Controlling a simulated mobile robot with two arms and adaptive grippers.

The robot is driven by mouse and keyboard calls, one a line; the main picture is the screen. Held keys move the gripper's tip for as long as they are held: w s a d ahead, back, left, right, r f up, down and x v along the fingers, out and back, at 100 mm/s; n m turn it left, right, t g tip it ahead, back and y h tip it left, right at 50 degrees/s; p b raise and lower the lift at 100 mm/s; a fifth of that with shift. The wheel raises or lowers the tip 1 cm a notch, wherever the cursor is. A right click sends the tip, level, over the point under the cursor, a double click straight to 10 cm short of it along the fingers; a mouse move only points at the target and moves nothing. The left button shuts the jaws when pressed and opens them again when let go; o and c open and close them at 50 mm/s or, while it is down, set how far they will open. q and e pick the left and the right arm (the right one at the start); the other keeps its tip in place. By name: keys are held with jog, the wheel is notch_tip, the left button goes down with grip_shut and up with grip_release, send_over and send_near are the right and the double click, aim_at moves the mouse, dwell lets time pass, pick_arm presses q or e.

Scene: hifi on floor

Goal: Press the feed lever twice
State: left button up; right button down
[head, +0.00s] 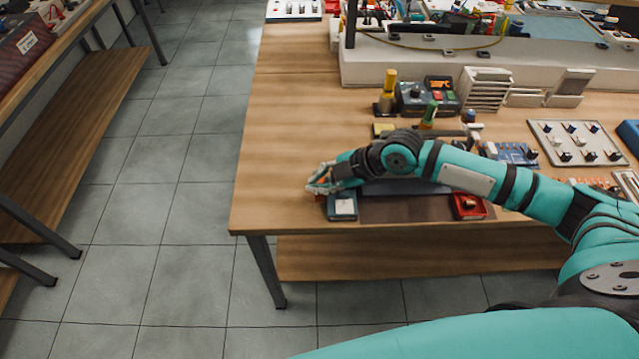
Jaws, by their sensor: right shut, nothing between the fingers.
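My right arm reaches in from the right across the wooden table (290,100). My right gripper (317,184) is shut and empty at the table's left part. It is over or beside a small orange-brown thing (321,199), mostly hidden by the fingers; I cannot tell whether they touch. I cannot clearly pick out the feed lever. A small dark box with a pale top (342,207) stands just right of the gripper. A brown mat (405,210) lies to its right, partly hidden by my forearm. My left gripper is not in view.
A red box (468,206) stands at the table's front edge. Behind my arm are a yellow post (388,88), a green post (429,112) and a control box with buttons (428,97). A switch panel (576,142) lies at right. The table's left strip is clear.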

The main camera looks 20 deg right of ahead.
jog(key=shift+r, duration=0.5)
notch_tip(320, 180, up, 5)
jog(key=p, duration=0.4)
jog(key=shift+p, duration=0.35)
dwell(0.4)
